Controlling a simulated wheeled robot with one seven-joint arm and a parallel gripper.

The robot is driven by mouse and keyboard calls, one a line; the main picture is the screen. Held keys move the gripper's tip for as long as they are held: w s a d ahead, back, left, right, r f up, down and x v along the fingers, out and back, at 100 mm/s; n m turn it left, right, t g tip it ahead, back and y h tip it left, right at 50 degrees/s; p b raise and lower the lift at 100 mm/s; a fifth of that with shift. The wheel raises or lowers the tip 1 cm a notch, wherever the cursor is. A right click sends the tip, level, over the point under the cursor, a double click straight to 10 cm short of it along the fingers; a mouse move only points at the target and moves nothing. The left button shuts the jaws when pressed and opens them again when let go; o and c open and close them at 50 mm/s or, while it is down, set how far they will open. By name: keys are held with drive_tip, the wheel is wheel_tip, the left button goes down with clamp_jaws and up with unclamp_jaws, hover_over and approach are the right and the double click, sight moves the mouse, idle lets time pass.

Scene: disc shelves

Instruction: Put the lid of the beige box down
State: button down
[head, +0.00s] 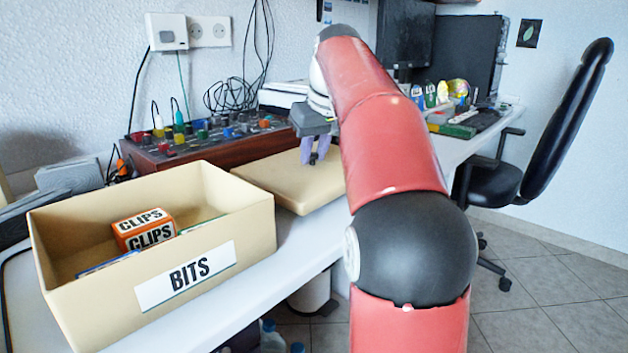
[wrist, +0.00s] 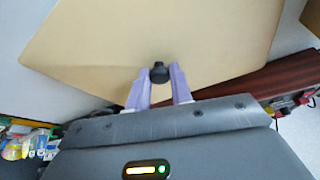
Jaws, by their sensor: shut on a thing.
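The beige lid (head: 283,180) lies flat at table height, just behind and to the right of the open beige box (head: 70,287) labelled BITS. My gripper (head: 315,158) points down over the lid. In the wrist view the lid (wrist: 215,35) fills much of the picture, and my gripper (wrist: 160,85) is shut on its small black knob (wrist: 159,72). Whether the lid touches the table cannot be told. My arm hides the lid's right end in the head view.
Inside the box lies an orange CLIPS carton (head: 145,230). A mixer with coloured knobs (head: 200,140) stands close behind the lid. Bottles (head: 440,95) and a black chair (head: 545,150) are to the right. A strip of white table (head: 300,240) in front of the lid is bare.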

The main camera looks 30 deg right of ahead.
sight(315, 166)
drive_tip(key=shift+f+b, duration=0.8)
drive_tip(key=shift+f, duration=1.15)
drive_tip(key=shift+f, duration=0.1)
drive_tip(key=c, duration=1.2)
unclamp_jaws()
drive_tip(key=shift+c, duration=0.2)
drive_tip(key=p+v, duration=0.4)
drive_tip(key=v, duration=0.8)
drive_tip(key=shift+s, duration=0.1)
